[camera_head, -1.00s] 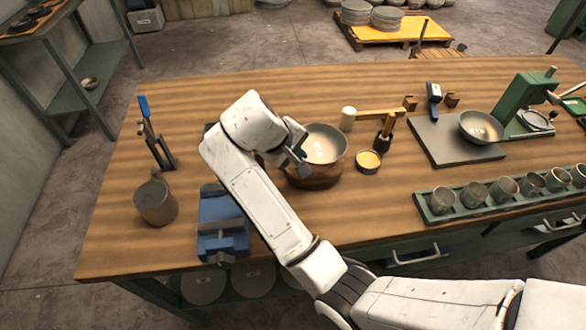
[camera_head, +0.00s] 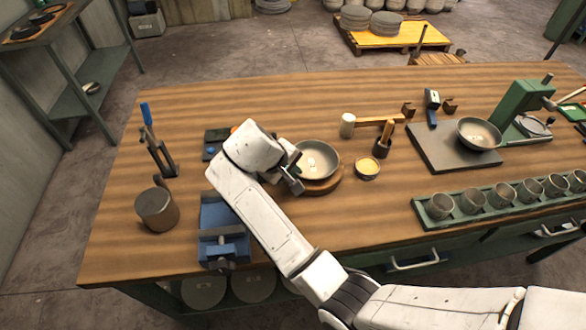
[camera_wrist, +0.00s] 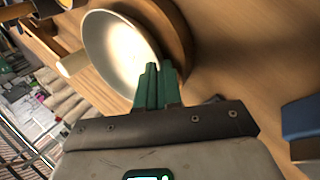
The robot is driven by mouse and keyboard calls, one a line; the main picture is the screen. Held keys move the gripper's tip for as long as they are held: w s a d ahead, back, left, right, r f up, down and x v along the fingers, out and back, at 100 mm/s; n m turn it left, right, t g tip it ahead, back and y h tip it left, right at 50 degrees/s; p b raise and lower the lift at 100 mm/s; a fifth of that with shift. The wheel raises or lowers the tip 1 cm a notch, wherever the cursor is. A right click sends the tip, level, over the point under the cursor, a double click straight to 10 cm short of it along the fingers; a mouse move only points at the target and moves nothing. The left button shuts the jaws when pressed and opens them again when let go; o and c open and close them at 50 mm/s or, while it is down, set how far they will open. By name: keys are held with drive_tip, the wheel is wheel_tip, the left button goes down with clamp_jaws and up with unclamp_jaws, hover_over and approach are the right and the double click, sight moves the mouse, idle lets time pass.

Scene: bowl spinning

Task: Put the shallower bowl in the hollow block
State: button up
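A grey metal bowl (camera_head: 318,158) with a pale inside is at the wooden hollow block (camera_head: 325,187), low over or in its hollow; the contact underneath is hidden. The wrist view shows the bowl (camera_wrist: 115,50) beside the curved brown block (camera_wrist: 176,30). My gripper (camera_head: 297,178) is at the bowl's near-left rim; its green fingers (camera_wrist: 155,80) look closed together on that rim. A second grey bowl (camera_head: 479,133) stands on the dark grey plate at the right, apart from my gripper. Which bowl is shallower is hard to tell.
Right of the block are a small yellow-filled dish (camera_head: 368,167), a mallet (camera_head: 347,125) and a brush-like tool (camera_head: 384,140). A blue vise (camera_head: 222,235) and a metal cup (camera_head: 156,209) stand at left. A rack of cups (camera_head: 490,200) lies front right.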

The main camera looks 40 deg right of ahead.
drive_tip(key=shift+o, duration=0.4)
drive_tip(key=shift+a+r, duration=0.1)
drive_tip(key=shift+r, duration=0.15)
drive_tip(key=p+v, duration=0.2)
drive_tip(key=v, duration=0.9)
drive_tip(key=shift+a+r, duration=0.2)
drive_tip(key=shift+r, duration=0.15)
